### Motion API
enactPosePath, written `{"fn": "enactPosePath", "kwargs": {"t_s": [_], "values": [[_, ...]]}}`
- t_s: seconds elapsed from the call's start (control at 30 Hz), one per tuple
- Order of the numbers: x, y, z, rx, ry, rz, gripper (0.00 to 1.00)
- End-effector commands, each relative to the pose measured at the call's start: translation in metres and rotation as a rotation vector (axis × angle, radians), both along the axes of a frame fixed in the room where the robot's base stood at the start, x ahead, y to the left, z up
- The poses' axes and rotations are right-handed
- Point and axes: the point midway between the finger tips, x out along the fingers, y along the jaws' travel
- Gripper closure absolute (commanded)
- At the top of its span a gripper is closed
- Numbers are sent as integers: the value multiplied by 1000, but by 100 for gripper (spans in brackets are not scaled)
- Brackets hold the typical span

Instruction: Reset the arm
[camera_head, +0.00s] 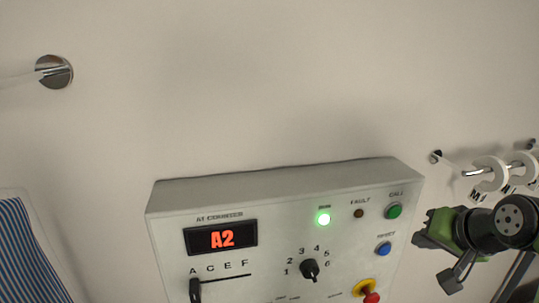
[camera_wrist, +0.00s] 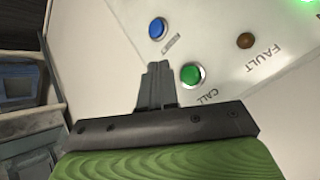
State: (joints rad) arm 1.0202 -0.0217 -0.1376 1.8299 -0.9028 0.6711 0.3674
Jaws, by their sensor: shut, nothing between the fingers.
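My gripper (camera_head: 421,242) is at the right of the head view, just beside the right edge of the control box (camera_head: 288,178). In the wrist view my gripper (camera_wrist: 158,70) has its fingers together and empty, pointing at the box face between the blue button and the green call button. The green call button (camera_head: 394,211) is also in the wrist view (camera_wrist: 191,74). The blue button (camera_head: 383,248) shows in the wrist view (camera_wrist: 157,28) too. I cannot tell whether the fingertips touch the box.
The box display (camera_head: 221,237) reads A2, and the run lamp (camera_head: 323,218) is lit green. The fault lamp (camera_head: 359,213) is dark. A rail with white hooks (camera_head: 489,173) is at the right. A striped cloth (camera_head: 28,255) hangs at the left.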

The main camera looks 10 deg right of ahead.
Motion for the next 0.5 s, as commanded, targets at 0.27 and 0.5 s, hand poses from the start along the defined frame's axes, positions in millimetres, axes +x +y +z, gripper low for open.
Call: {"fn": "enactPosePath", "kwargs": {"t_s": [0.27,0.5], "values": [[-19,150,-21,-138,128,277,100],[-113,225,-74,-323,256,542,100]]}}
